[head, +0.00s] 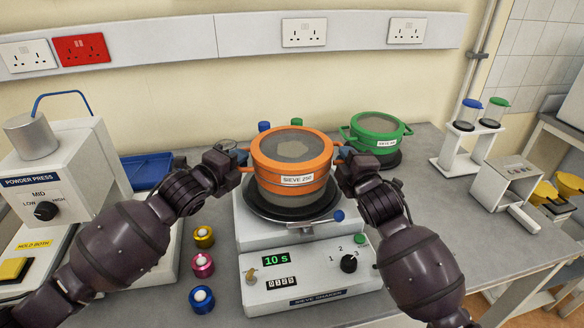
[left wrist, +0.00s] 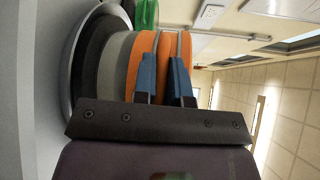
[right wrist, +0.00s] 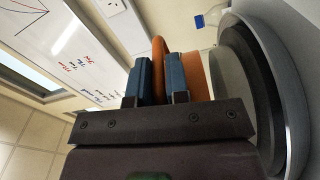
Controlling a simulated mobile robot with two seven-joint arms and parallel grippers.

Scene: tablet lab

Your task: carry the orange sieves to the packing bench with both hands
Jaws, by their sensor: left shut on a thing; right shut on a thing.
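The orange sieves (head: 292,160), labelled SIEVE 250, sit stacked above a grey pan on the sieve shaker (head: 305,280). My left gripper (head: 238,158) is shut on the left handle of the orange sieves; its blue fingers and the orange rim (left wrist: 143,62) show in the left wrist view. My right gripper (head: 345,158) is shut on the right handle; in the right wrist view its blue fingers close around an orange handle (right wrist: 158,55). The stack looks level. I cannot tell whether the orange sieves touch the grey pan below.
A green sieve (head: 377,128) stands behind on the right. A powder press (head: 60,180) is at left, with several coloured-ring jars, such as a magenta one (head: 203,265), beside the shaker. A white rack (head: 470,140) and a small white box (head: 507,182) stand right. Bare bench (head: 440,215) lies between.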

